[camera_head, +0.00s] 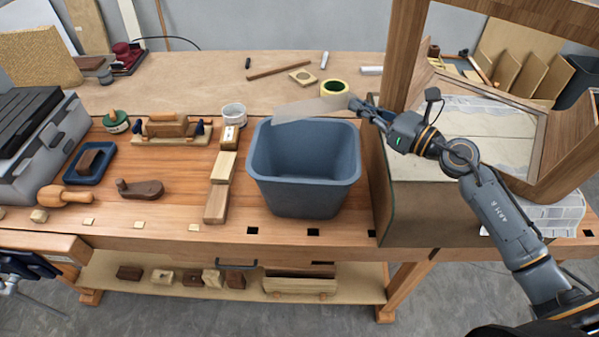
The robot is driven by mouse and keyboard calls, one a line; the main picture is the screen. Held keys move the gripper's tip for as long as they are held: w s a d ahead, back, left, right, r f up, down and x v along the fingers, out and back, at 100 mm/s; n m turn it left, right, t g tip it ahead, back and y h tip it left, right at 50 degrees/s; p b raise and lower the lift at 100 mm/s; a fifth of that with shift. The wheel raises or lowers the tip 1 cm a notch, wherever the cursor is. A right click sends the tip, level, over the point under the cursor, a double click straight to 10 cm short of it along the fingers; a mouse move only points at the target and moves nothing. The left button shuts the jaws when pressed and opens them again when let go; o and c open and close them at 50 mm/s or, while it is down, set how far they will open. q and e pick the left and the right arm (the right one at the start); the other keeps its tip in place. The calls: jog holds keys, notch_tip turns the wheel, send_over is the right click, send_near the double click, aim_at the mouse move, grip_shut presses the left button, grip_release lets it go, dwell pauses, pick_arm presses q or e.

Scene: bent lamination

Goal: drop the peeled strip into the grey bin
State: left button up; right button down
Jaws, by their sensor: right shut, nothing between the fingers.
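My left gripper is not in view.
A yellow tape roll (334,88) lies behind the strip. Wooden blocks (222,166) and a white cup (234,114) stand left of the bin. A wooden frame (402,50) rises to its right. Bench top is clear in front of the bin.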

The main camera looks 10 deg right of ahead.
aim_at(353, 146)
jog(key=shift+f+b, duration=0.4)
jog(key=shift+f, duration=0.5)
jog(key=f+b, duration=0.2)
jog(key=shift+w+a+f, duration=0.2)
jog(key=shift+w+f, duration=0.1)
jog(key=shift+f, duration=0.1)
jog(key=c, duration=1.4)
grip_release()
jog(key=shift+c, duration=0.2)
jog(key=shift+s, duration=0.15)
jog(key=shift+s+d, duration=0.25)
jog(key=shift+d, duration=0.05)
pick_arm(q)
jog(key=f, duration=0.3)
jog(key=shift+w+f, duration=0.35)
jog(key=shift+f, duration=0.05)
pick_arm(e)
jog(key=v, duration=1.1)
jog(key=shift+s, duration=0.1)
